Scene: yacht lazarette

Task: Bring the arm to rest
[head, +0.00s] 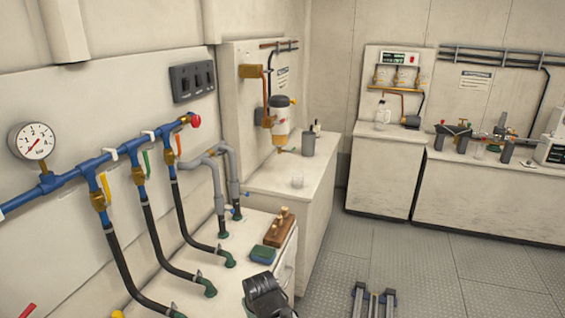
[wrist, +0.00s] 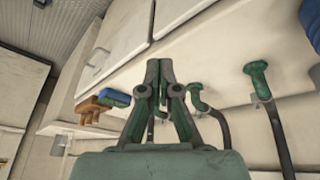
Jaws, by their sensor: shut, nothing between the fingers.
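My gripper (wrist: 160,62) is in the middle of the wrist view, its two green fingers closed together with nothing between them. The wrist view looks upside down, with the white counter (wrist: 215,70) across it and hoses running downward. A green hose fitting (wrist: 258,75) shows to the right. I cannot tell whether the fingers touch anything. In the head view, a dark jointed shape at the bottom, over the counter's front edge, may be my gripper; I cannot be sure.
Black hoses (head: 155,238) run from the blue pipe (head: 115,157) down to the left counter. Cluttered cabinets (head: 380,175) stand at the back. Open floor (head: 420,260) lies at right.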

